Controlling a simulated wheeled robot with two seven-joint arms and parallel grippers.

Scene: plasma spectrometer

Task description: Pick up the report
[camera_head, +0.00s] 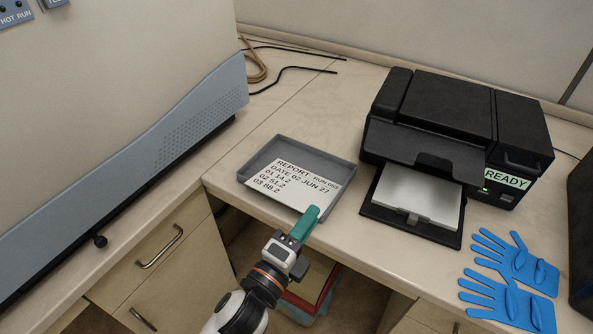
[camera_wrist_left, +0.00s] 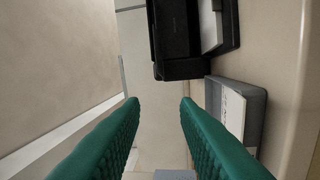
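The report (camera_head: 292,184) is a white printed sheet headed REPORT, lying in a shallow grey tray (camera_head: 340,171) on the counter. The sheet's near edge reaches the tray's front side. My left gripper (camera_head: 314,212) is just in front of the tray's near right corner in the head view; its height above the counter is hard to tell. In the left wrist view its two green fingers (camera_wrist_left: 160,102) stand wide apart with nothing between them. The report (camera_wrist_left: 233,110) and tray (camera_wrist_left: 256,105) show there to the right of the fingers. My right gripper is not in view.
A black printer (camera_head: 440,120) marked READY stands right of the tray, with white paper (camera_head: 417,195) in its front tray. Blue gloves (camera_head: 512,280) lie at the right. A large beige instrument (camera_head: 110,90) fills the left. Drawers (camera_head: 165,265) and red and teal items are below the counter.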

